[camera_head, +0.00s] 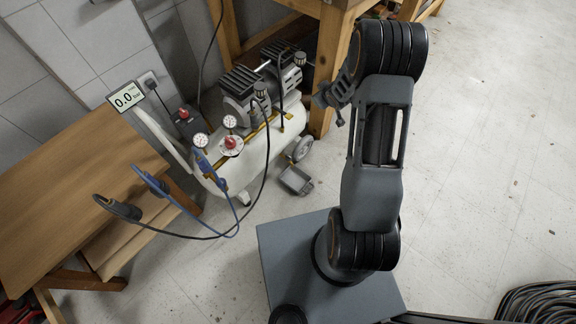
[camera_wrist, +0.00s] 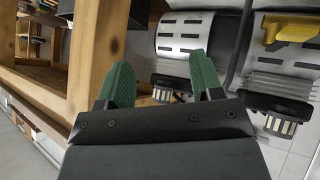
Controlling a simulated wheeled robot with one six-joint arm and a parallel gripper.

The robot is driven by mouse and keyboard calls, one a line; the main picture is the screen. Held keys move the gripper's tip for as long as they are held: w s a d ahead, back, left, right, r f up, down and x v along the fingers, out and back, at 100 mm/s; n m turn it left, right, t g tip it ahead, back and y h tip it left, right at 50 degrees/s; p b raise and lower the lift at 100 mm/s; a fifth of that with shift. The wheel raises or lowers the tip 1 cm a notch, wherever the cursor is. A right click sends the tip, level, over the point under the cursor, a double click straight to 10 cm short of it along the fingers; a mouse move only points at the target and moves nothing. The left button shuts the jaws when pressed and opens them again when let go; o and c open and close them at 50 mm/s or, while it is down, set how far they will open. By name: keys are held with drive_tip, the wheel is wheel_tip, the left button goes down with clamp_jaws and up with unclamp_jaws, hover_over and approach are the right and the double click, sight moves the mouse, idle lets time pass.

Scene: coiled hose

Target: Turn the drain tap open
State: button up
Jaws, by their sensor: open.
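The air compressor (camera_head: 250,140) with its white tank stands on the floor left of my arm. I cannot make out the drain tap itself in the head view. A small grey tray (camera_head: 296,181) lies on the floor beside the tank's lower side. My gripper (camera_head: 329,108) is beside the compressor's far right end, above tank height, apart from it. In the wrist view its green fingers (camera_wrist: 160,65) are spread with nothing between them, in front of the pump motor (camera_wrist: 185,38). A yellow brass fitting (camera_wrist: 292,29) shows at upper right; I cannot tell whether it is the tap.
A wooden bench leg (camera_head: 329,75) stands close behind my gripper; it also shows in the wrist view (camera_wrist: 95,50). Gauges, a red knob (camera_head: 231,142) and looped hoses (camera_head: 165,238) are at left, near a wooden table (camera_head: 75,185).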

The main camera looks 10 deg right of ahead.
wheel_tip(320, 180, down, 24)
drive_tip(key=s+a+n+y+b, duration=0.1)
drive_tip(key=n+y+b, duration=0.1)
drive_tip(key=y+b, duration=0.35)
drive_tip(key=t+y+b, duration=0.2)
drive_tip(key=b, duration=0.4)
approach(289, 157)
drive_tip(key=shift+y, duration=0.25)
drive_tip(key=b+x, duration=0.1)
drive_tip(key=x, duration=0.2)
drive_tip(key=b+x, duration=0.2)
drive_tip(key=x, duration=0.1)
drive_tip(key=b+x, duration=0.2)
drive_tip(key=x, duration=0.1)
drive_tip(key=shift+w+d+f, duration=0.1)
drive_tip(key=shift+w+f, duration=0.2)
drive_tip(key=shift+f, duration=0.05)
drive_tip(key=shift+w+a+f, duration=0.15)
drive_tip(key=shift+w+a, duration=0.15)
drive_tip(key=shift+w, duration=0.2)
drive_tip(key=shift+c, duration=0.4)
drive_tip(key=c, duration=0.8)
